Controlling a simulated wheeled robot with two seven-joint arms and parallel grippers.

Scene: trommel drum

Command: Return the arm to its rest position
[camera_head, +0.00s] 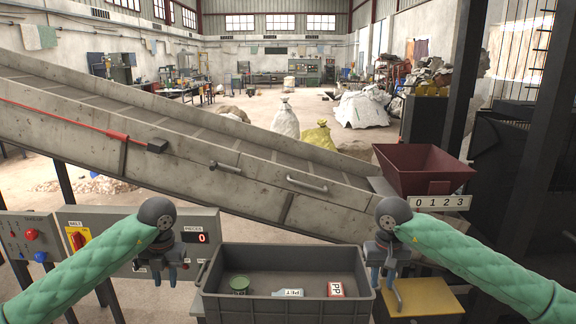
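My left gripper (163,275) hangs at the left, in front of the control panel and just left of the grey crate (290,310). Its two blue fingers point down and stand apart, with nothing between them. My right gripper (383,277) hangs at the crate's right rim, near the yellow plate (425,297). Its blue fingers also stand apart, and I see nothing held in them. Both arms have green padded sleeves and come in from the lower corners.
The crate holds a green can (239,285), a PET item (288,292) and a red PP box (335,289). An inclined conveyor (240,165) crosses behind. A dark red hopper (422,170) stands right. A panel (110,225) with a PIECES display reading 0 is left.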

